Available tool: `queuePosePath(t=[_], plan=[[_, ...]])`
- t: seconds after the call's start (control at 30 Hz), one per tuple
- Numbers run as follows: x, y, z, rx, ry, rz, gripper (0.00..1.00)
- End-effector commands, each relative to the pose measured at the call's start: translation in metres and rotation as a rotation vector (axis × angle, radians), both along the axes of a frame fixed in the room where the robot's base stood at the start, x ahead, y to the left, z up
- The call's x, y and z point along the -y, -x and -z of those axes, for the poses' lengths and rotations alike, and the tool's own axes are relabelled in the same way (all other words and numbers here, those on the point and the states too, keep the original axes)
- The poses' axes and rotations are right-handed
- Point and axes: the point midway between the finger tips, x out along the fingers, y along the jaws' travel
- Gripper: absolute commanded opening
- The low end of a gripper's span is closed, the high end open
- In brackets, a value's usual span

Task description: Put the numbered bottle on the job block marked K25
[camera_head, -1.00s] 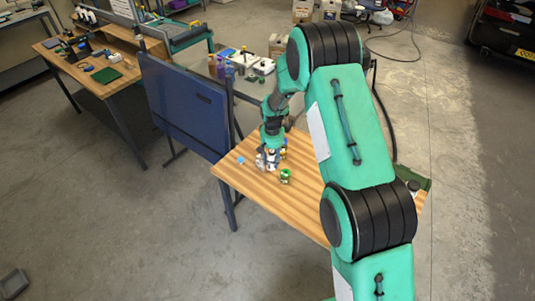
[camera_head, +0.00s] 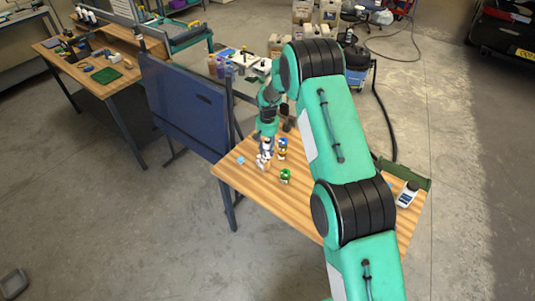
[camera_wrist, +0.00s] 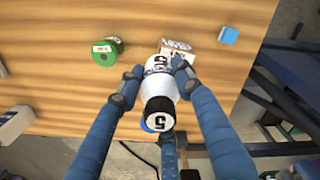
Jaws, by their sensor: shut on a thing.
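My gripper (camera_wrist: 156,72) is shut on a white bottle (camera_wrist: 158,88) with a black cap marked 5; a dark 5 also shows on its side. In the head view my gripper (camera_head: 266,148) is over the left part of the wooden table (camera_head: 308,210). A pale block with dark marking (camera_wrist: 178,46) lies just beyond the bottle in the wrist view; its marking is too small to read. The bottle partly covers it, and I cannot tell whether they touch. It shows as a small white shape (camera_head: 262,163) below my gripper in the head view.
A green-topped item (camera_head: 286,176) and a blue cube (camera_head: 241,160) stand nearby. A blue-topped item (camera_head: 282,146) is close on my gripper's right. A dark blue panel (camera_head: 185,105) borders the left side.

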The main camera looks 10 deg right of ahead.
Motion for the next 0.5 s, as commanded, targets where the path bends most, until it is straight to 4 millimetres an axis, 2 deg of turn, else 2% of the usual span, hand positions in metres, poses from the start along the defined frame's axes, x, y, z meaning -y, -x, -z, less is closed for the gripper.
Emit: queuePosePath(t=[0.17,0.5], plan=[[0.000,0.000,0.005,0.000,0.000,0.000,0.04],[0.000,0.000,0.034,0.000,0.000,0.000,0.04]])
